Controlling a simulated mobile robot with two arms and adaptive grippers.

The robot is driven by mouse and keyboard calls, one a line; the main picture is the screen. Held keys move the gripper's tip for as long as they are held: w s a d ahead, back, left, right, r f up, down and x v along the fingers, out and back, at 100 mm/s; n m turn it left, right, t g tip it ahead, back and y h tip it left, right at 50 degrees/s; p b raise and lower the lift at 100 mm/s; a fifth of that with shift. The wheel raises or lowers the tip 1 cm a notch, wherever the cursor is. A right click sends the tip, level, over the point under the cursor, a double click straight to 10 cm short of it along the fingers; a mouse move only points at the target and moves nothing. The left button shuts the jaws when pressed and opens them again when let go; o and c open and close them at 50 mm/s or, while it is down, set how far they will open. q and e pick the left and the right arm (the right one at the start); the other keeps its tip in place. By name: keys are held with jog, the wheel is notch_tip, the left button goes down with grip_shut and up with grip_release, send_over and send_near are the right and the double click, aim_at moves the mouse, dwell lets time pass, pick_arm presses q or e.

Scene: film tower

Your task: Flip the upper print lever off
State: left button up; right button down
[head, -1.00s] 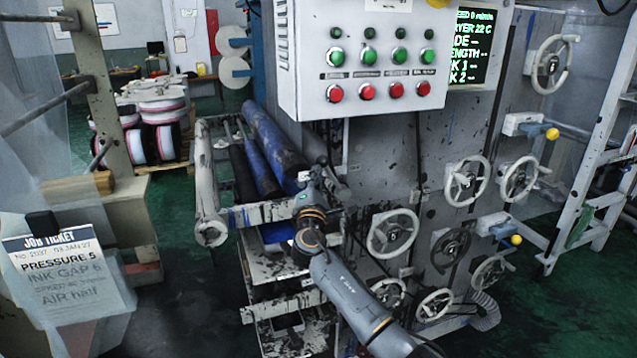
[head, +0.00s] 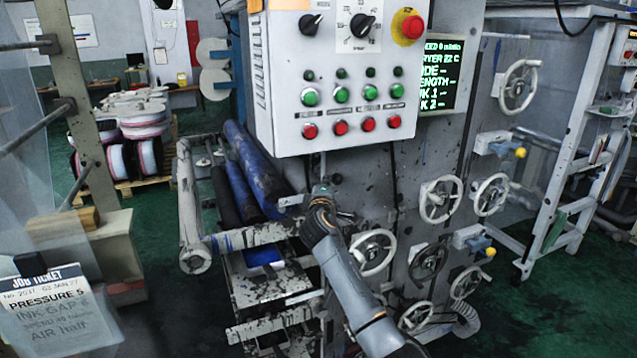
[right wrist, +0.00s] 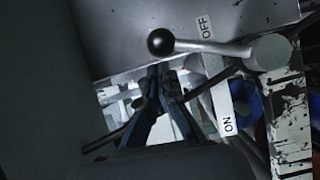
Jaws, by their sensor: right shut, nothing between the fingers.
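In the right wrist view, a pale lever (right wrist: 215,47) with a black ball knob (right wrist: 160,42) runs left from its round pivot (right wrist: 271,51). It lies close to level, at the OFF label (right wrist: 206,27) and well above the ON label (right wrist: 228,123). My right gripper (right wrist: 163,78) is shut and empty, its tips just below the knob; I cannot tell if they touch. In the head view, my right gripper (head: 321,190) is below the control box, at the machine's near side, partly hiding the lever area. My left gripper is not in view.
The control box (head: 335,110) hangs just above my right gripper. Blue rollers (head: 250,170) lie to its left, and handwheels (head: 373,252) to its right. Two yellow-knobbed levers (head: 520,152) stand further right. A job ticket (head: 50,305) is at the lower left.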

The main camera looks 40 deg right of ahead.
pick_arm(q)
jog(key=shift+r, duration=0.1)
pick_arm(e)
jog(key=shift+s+d, duration=0.1)
jog(key=shift+d, duration=0.45)
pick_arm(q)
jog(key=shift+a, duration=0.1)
